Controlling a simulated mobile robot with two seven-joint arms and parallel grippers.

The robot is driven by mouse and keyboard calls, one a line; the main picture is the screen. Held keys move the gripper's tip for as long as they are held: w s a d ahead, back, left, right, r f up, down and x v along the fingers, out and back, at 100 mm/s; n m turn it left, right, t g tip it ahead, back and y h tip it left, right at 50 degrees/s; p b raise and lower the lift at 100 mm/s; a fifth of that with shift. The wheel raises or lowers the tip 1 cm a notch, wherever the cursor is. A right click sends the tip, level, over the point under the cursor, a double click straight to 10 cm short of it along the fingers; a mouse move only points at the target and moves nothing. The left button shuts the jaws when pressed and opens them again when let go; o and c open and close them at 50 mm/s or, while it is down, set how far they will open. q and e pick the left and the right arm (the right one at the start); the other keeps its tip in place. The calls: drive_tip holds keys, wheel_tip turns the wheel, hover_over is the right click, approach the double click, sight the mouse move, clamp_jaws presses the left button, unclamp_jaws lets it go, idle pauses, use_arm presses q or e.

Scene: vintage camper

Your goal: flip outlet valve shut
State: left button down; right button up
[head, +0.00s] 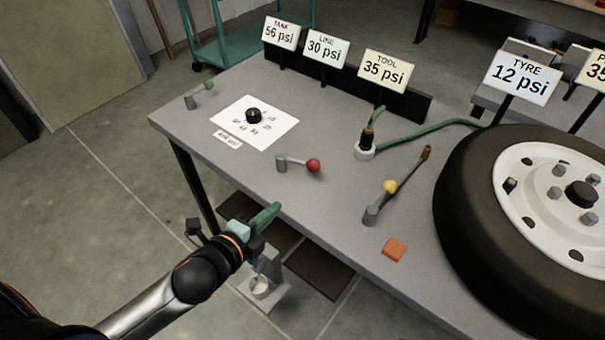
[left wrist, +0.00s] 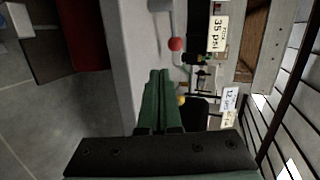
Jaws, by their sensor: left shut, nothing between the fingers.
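Three small levers stand on the grey workbench (head: 330,215). One has a red knob (head: 314,166) and lies roughly level, its knob to the right of its grey pivot. One has a yellow knob (head: 390,186) and leans up to the right. One has a green knob (head: 208,85) at the far left corner. None carries a readable label naming it the outlet valve. My left gripper (head: 268,215) is shut and empty at the bench's front edge, in front of the red-knobbed lever. In the left wrist view its green fingers (left wrist: 158,98) are together, apart from the red knob (left wrist: 175,44).
A dial on a white card (head: 282,133) lies at the bench's left. A hose fitting (head: 364,149) with a green hose stands behind the levers. A large tyre (head: 470,215) fills the right side. An orange block (head: 394,249) lies near the front. Gauge signs line the back.

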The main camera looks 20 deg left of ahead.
use_arm(q)
drive_tip(key=x, duration=1)
drive_tip(key=shift+f+b, duration=0.1)
drive_tip(key=shift+b, duration=0.25)
drive_tip(key=shift+w+d+r, duration=0.15)
drive_tip(key=shift+w, duration=0.45)
drive_tip(key=shift+w+d+r, duration=0.15)
drive_tip(key=shift+w, duration=0.45)
drive_tip(key=shift+w+d+r, duration=0.1)
drive_tip(key=shift+w, duration=0.6)
drive_tip(key=shift+d, duration=0.1)
